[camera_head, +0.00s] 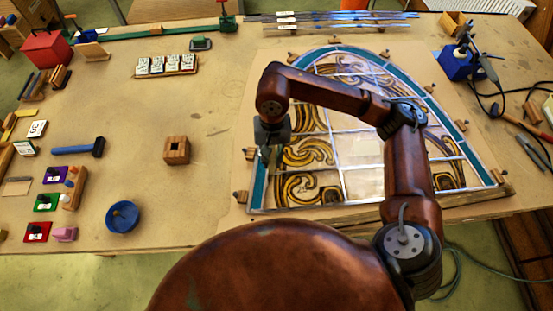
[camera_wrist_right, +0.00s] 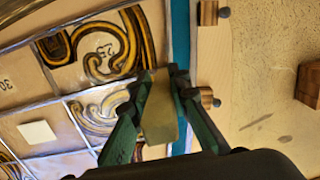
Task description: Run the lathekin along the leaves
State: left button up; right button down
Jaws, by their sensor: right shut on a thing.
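The arched leaded panel (camera_head: 362,150) lies on a board on the bench, with lead lines, painted scroll glass and a teal border. My right gripper (camera_head: 271,152) is over its lower left edge, pointing down. In the right wrist view my right gripper (camera_wrist_right: 160,78) has its green fingers closed on a flat yellowish tool, the lathekin (camera_wrist_right: 159,112). Its tip is close to the teal border (camera_wrist_right: 180,35) and the scroll pieces; I cannot tell whether it touches. My right arm hides part of the panel. My left gripper is out of view.
Wooden blocks with pegs (camera_wrist_right: 208,13) stand along the panel's edge. A blue soldering stand (camera_head: 456,63) is at right. Bare bench lies between.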

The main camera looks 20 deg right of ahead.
jog(key=shift+a, duration=0.3)
jog(key=shift+r+p, duration=0.75)
jog(key=shift+r, duration=1.75)
